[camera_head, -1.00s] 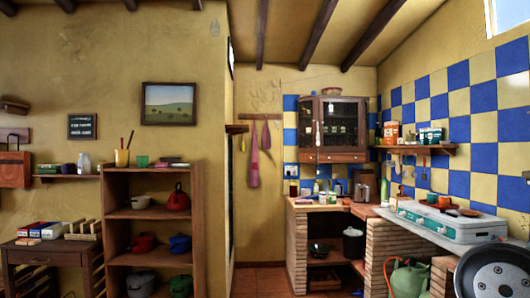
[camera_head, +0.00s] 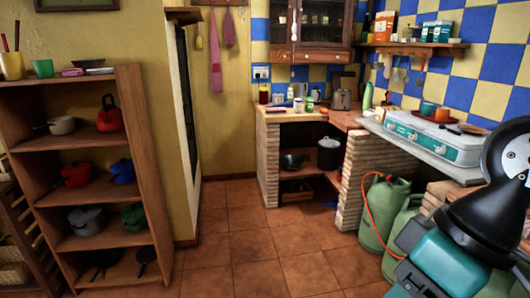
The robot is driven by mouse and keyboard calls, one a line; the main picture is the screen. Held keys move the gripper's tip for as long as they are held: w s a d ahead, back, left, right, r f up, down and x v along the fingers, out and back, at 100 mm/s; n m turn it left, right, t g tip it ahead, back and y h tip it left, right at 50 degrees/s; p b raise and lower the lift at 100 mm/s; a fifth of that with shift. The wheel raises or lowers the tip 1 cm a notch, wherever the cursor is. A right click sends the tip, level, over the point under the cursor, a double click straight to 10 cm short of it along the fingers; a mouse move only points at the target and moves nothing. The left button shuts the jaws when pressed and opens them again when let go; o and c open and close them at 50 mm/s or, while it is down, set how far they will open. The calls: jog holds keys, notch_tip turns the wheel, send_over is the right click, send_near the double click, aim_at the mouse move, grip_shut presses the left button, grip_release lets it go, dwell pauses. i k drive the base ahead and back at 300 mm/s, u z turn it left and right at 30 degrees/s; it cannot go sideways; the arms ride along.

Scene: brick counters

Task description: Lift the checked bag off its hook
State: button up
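Cloth items hang from a wooden hook rack (camera_head: 218,2) on the yellow wall at the top middle. Part of my arm, black and teal, shows at the lower right. My gripper is out of view.
An open shelf (camera_head: 100,165) with pots stands at the left. The tiled floor (camera_head: 255,245) between is clear.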

aim_at(229, 30)
jog(key=z, duration=0.15)
jog(key=i, duration=4.2)
jog(key=u, duration=0.8)
jog(key=i, duration=1.5)
jog(key=u, duration=0.3)
